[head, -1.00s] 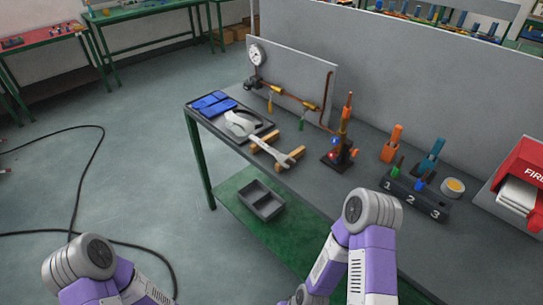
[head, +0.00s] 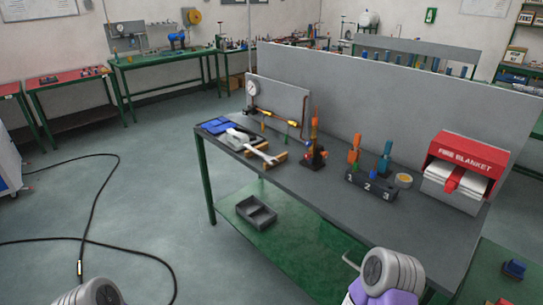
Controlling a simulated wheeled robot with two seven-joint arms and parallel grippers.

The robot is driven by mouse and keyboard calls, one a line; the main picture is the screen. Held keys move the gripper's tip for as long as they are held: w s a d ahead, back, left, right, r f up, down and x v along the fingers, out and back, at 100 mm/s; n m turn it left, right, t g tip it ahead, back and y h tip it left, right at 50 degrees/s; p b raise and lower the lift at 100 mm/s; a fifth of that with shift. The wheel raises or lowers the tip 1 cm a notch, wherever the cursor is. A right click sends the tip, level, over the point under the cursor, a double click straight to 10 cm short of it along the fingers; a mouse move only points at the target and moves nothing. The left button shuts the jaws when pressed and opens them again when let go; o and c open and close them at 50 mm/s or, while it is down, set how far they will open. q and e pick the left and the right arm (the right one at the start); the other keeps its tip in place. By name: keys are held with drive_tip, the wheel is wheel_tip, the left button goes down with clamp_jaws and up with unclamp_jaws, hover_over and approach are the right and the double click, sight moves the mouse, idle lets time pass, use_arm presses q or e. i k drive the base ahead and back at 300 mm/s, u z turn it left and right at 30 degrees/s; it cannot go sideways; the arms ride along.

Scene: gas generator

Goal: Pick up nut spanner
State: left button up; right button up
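The nut spanner (head: 263,153) is a pale silver tool lying across small wooden blocks (head: 279,158). It sits near the front edge of the grey workbench (head: 330,190), toward its left end. A white object (head: 234,138) lies beside it on the left. Only rounded joints of my two arms show at the bottom of the head view, well away from the spanner. Both grippers are out of frame.
Blue cloth-like items (head: 217,126) lie at the bench's left end. A gauge and pipe board (head: 280,100), a torch stand (head: 315,152), a numbered block (head: 370,185) and a fire blanket box (head: 465,170) stand on the bench. A grey tray (head: 256,212) rests on the green lower shelf.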

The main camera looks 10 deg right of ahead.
sight(268, 160)
drive_tip(key=z, duration=0.35)
drive_tip(key=i, duration=0.95)
drive_tip(key=z, duration=0.05)
